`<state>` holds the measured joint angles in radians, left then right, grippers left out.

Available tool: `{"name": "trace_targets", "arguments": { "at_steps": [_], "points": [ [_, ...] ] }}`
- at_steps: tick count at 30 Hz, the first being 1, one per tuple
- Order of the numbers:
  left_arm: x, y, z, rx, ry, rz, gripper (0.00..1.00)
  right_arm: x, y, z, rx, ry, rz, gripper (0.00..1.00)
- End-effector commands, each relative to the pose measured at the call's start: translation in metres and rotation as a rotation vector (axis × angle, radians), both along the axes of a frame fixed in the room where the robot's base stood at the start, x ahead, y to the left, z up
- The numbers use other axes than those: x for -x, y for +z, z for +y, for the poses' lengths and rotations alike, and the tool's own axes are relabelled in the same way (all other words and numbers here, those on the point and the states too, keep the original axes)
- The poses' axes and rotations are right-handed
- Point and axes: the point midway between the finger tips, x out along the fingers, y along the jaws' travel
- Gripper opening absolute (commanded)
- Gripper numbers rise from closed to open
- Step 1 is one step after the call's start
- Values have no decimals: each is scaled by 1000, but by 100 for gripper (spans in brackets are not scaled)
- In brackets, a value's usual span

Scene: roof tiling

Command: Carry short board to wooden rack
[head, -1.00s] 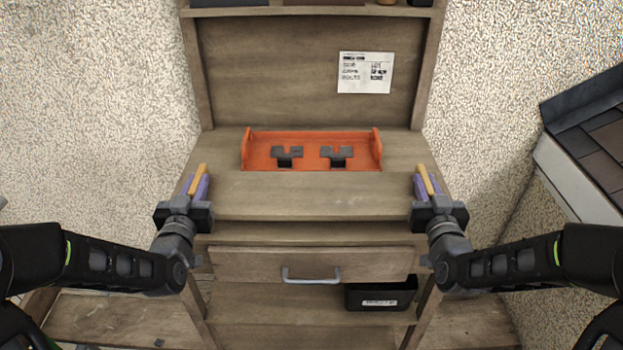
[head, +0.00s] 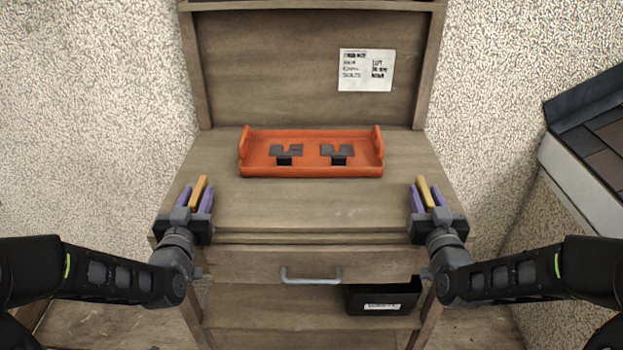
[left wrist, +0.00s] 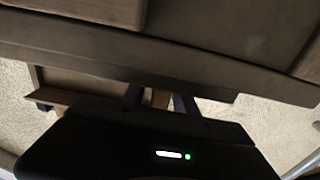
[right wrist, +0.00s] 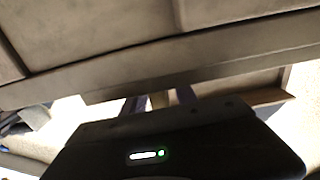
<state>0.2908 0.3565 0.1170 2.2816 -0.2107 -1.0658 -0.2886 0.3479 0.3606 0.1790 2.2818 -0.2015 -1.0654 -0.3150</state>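I cannot make out a short board in any view. The only wooden rack-like structure is the wooden bench (head: 320,205), with a back panel, a drawer and a lower shelf. My left gripper (head: 196,192) is over the bench's left front corner. My right gripper (head: 427,192) is over its right front corner. Each has two purple fingers standing apart, with a narrow yellow bar between them. The bar looks the same on both grippers, and I cannot tell whether it is part of them. The wrist views show mostly the bench front, with the fingertips largely hidden.
An orange tray (head: 310,171) with two dark brackets lies on the benchtop towards the back. A black bin (head: 383,297) stands on the lower shelf. A tiled slope (head: 590,140) is at the right. The benchtop in front of the tray is clear.

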Motion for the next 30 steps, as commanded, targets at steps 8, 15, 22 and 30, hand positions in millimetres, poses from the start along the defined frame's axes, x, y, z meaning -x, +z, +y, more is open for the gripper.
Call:
{"name": "trace_targets", "arguments": {
  "at_steps": [8, 15, 22, 30],
  "points": [
    [0, 0, 0, 0, 0, 0, 38, 0, 0, 0, 0, 0, 0, 38],
    [19, 0, 0, -1, 0, 1, 38, 0, 0, 0, 0, 0, 0, 38],
    [56, 0, 0, 0, 0, 1, 38, 0, 0, 0, 0, 0, 0, 38],
    [76, 0, 0, 0, 0, 1, 38, 0, 0, 0, 0, 0, 0, 38]
  ]
}}
